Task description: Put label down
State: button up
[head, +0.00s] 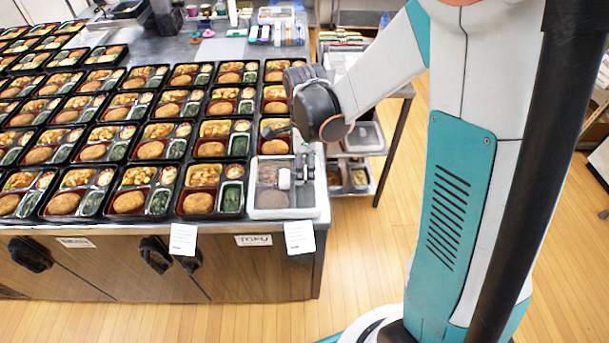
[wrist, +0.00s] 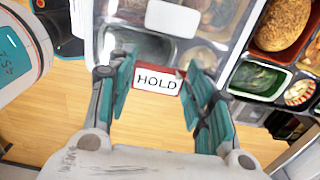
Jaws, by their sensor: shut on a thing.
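A small white label (wrist: 158,80) with a red border reads "HOLD" in the wrist view. My gripper (wrist: 156,88) is shut on it, with one teal finger at each side edge. In the head view my gripper (head: 304,172) is over the right side of a tray with a translucent lid (head: 262,212) at the table's front right corner. The held label is hard to make out there. In the wrist view the lidded tray (wrist: 130,45) lies beyond the label, with a blank white sticker (wrist: 158,17) on its lid. I cannot tell whether the label touches the tray.
Several rows of open bento trays (head: 129,203) fill the steel table, close to the lidded tray's left. White paper tags (head: 183,239) hang at the front edge. A cart (head: 350,180) with containers stands right of the table. Wooden floor (head: 350,270) is clear in front.

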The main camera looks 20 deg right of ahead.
aim_at(305, 172)
notch_tip(305, 172, down, 3)
jog(key=shift+f+b, duration=0.2)
jog(key=shift+b, duration=0.25)
jog(key=shift+r, duration=0.1)
jog(key=shift+s+f+b, duration=0.1)
jog(key=shift+f+b, duration=0.3)
jog(key=shift+o, duration=0.4)
jog(key=shift+f, duration=0.15)
jog(key=o, duration=0.6)
jog(key=shift+f, duration=0.1)
